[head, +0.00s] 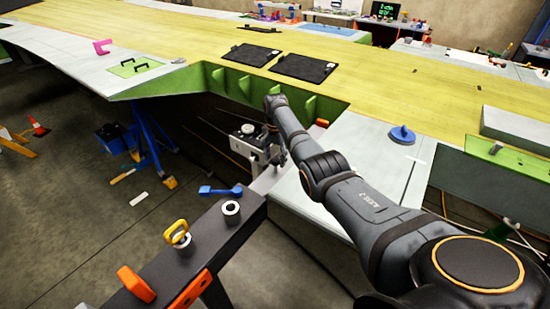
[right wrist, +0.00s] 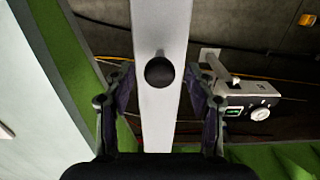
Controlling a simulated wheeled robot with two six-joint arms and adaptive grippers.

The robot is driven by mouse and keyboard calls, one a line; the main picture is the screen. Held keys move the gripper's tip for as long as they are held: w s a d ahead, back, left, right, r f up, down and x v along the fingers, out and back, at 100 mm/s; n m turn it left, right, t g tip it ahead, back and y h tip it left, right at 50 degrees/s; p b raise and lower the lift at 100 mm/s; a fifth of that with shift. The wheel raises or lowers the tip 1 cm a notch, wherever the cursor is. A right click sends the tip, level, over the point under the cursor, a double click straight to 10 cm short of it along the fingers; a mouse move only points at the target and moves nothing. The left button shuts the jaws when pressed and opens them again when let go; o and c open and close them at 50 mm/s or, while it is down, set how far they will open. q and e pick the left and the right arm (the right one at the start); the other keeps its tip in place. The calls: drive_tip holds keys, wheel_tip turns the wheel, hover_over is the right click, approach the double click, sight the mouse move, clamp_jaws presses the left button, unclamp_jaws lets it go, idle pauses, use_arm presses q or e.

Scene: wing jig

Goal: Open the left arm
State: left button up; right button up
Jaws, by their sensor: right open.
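A pale straight bar (right wrist: 160,125) with a round black knob (right wrist: 160,71) runs up the middle of the right wrist view. I cannot tell for sure whether this bar is the left arm. My right gripper (right wrist: 162,78) is open, with one dark finger on each side of the bar and knob. No finger visibly touches the knob. In the head view my right gripper (head: 272,147) is small and partly hidden, low in the cutout of the wing by a white and grey device (head: 244,141). My left gripper is not in view.
A boxy device with a round dial (right wrist: 250,103) sits right of the fingers. Green ribs (head: 235,83) line the cutout. A dark beam (head: 205,235) with an orange handle (head: 136,284) and a yellow ring (head: 177,232) stands in front. Black panels (head: 303,67) lie on the wing.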

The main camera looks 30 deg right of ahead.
wheel_tip(320, 180, up, 12)
idle(0.3)
drive_tip(key=shift+a+f, duration=0.1)
idle(0.3)
